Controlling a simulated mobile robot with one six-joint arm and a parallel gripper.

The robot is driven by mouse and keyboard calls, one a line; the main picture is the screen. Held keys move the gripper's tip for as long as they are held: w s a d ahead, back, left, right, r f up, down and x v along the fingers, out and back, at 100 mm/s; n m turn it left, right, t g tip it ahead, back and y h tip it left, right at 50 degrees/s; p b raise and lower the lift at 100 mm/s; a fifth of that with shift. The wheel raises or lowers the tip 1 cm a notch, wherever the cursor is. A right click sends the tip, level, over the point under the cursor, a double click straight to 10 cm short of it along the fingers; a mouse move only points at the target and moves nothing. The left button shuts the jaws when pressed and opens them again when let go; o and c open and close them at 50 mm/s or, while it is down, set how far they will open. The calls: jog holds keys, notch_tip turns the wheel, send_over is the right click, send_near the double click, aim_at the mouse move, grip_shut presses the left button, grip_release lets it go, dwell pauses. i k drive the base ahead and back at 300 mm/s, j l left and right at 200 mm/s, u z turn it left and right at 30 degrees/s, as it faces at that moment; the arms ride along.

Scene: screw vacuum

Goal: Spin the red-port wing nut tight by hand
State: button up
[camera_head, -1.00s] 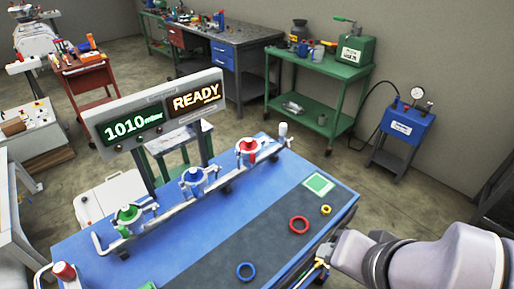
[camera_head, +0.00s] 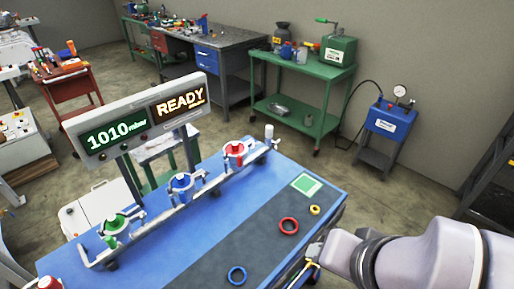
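The red port (camera_head: 235,151) is the right-hand one of three ports on a pipe rail along the back of the blue table (camera_head: 150,245). A clamp sits around it, but its wing nut is too small to make out. The blue port (camera_head: 182,183) is in the middle and the green port (camera_head: 115,226) at the left. My gripper (camera_head: 308,268) is at the table's right edge, low in the picture and well apart from the red port. Its fingers are small and partly cut off, so I cannot tell whether they are open.
A green-and-white square (camera_head: 306,184) lies at the right. The display (camera_head: 140,120) reading 1010 mbar and READY stands behind the rail.

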aim_at(254, 145)
jog(key=i+l, duration=0.25)
jog(key=i, duration=0.15)
jog(key=i+l, duration=0.25)
jog(key=i, duration=0.15)
